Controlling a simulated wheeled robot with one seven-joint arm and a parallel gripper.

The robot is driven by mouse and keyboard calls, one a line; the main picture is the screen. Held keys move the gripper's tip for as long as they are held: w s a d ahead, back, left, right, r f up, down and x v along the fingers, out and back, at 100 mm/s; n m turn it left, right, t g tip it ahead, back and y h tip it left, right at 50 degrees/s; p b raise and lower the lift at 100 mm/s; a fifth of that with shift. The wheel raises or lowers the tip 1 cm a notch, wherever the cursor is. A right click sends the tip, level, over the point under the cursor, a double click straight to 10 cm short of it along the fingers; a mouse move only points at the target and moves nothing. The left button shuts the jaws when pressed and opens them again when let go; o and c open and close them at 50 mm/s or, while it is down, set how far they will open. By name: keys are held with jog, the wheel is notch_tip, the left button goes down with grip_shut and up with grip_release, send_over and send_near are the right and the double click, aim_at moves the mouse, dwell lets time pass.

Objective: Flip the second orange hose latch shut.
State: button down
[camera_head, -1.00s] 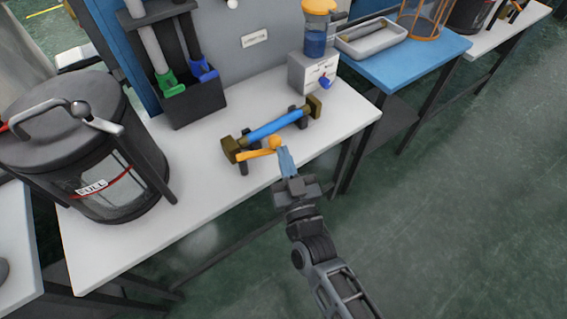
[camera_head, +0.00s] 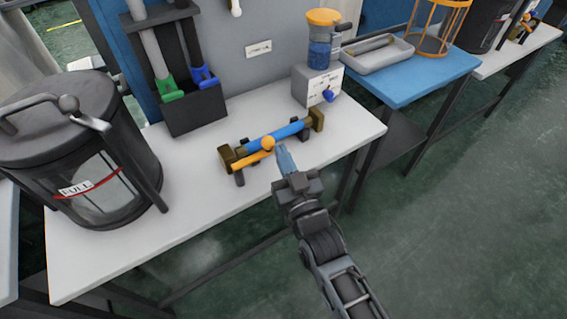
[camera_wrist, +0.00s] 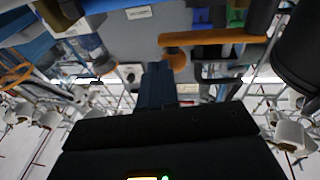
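An orange latch (camera_head: 252,159) with a round ball end (camera_head: 268,143) lies along the front side of a blue hose (camera_head: 280,133). The hose runs between two brown end blocks on dark supports on the white bench. In the wrist view the latch (camera_wrist: 215,38) is a horizontal orange bar near the top, with its ball (camera_wrist: 178,60) at the left end. My gripper (camera_head: 281,150) has blue fingers that look shut together and hold nothing visible. The fingertips are just right of the ball; whether they touch it I cannot tell. In the wrist view my fingers (camera_wrist: 158,85) point toward the ball.
A dark lidded drum (camera_head: 90,150) stands at the bench's left. A black holder (camera_head: 195,108) with green and blue clamps is behind. A grey box with a blue jar (camera_head: 322,55) is at the back right. Another small orange-and-blue item (camera_head: 525,25) shows on the far right bench.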

jog(key=shift+w+a+f+b, duration=0.15)
jog(key=shift+w+b, duration=0.75)
jog(key=shift+w, duration=0.2)
jog(key=shift+f+b+x, duration=0.15)
jog(key=shift+b+x, duration=0.1)
jog(key=shift+x, duration=0.55)
jog(key=shift+f+b+x, duration=0.15)
jog(key=shift+b+x, duration=0.1)
jog(key=shift+x, duration=0.6)
jog(key=shift+a+r, duration=0.15)
jog(key=shift+a, duration=0.15)
